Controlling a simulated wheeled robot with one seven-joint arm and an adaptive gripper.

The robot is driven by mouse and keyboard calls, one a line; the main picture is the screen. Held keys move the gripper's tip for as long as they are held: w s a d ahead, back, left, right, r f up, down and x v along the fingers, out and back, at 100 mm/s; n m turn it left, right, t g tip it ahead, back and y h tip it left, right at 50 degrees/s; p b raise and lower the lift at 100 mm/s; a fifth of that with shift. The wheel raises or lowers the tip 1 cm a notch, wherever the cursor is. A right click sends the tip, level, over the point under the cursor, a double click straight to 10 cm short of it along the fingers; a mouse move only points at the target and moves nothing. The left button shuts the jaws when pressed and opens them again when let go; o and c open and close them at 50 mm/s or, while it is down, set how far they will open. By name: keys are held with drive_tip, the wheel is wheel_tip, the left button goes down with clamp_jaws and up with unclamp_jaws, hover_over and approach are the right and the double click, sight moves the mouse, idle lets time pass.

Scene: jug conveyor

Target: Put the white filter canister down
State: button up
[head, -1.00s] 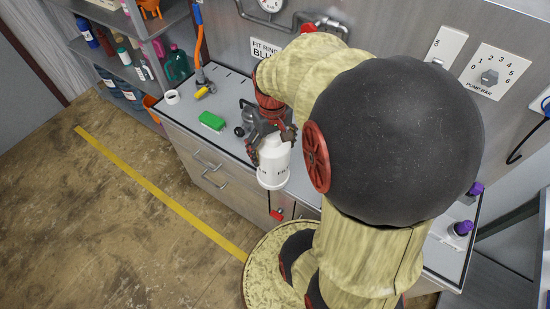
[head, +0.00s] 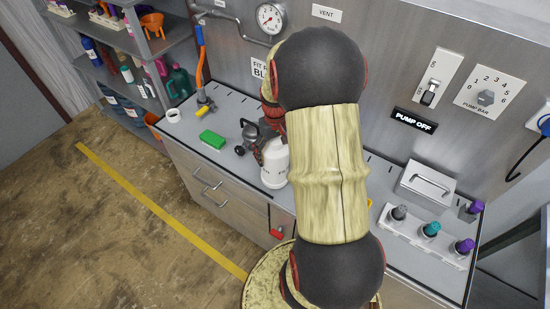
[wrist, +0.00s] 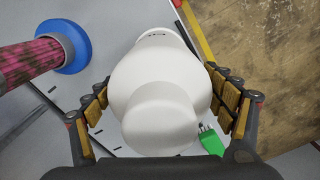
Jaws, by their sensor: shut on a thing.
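The white filter canister (head: 274,164) is at the front of the grey counter (head: 232,164), upright, partly hidden by my arm in the head view. My gripper (head: 262,150) is shut on it from the side. In the wrist view the canister (wrist: 155,90) fills the space between the two padded fingers of my gripper (wrist: 165,105). I cannot tell whether its base touches the counter.
A rack with coloured-capped bottles (head: 430,238) and a metal box (head: 425,186) stand at the right.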

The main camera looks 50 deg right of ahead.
drive_tip(key=shift+w+d+f, duration=0.15)
drive_tip(key=shift+f, duration=0.8)
drive_tip(key=shift+w+d+f, duration=0.1)
drive_tip(key=shift+d+f, duration=0.05)
drive_tip(key=shift+f, duration=0.8)
drive_tip(key=shift+f, duration=0.15)
drive_tip(key=o, duration=1.7)
drive_tip(key=shift+c, duration=0.2)
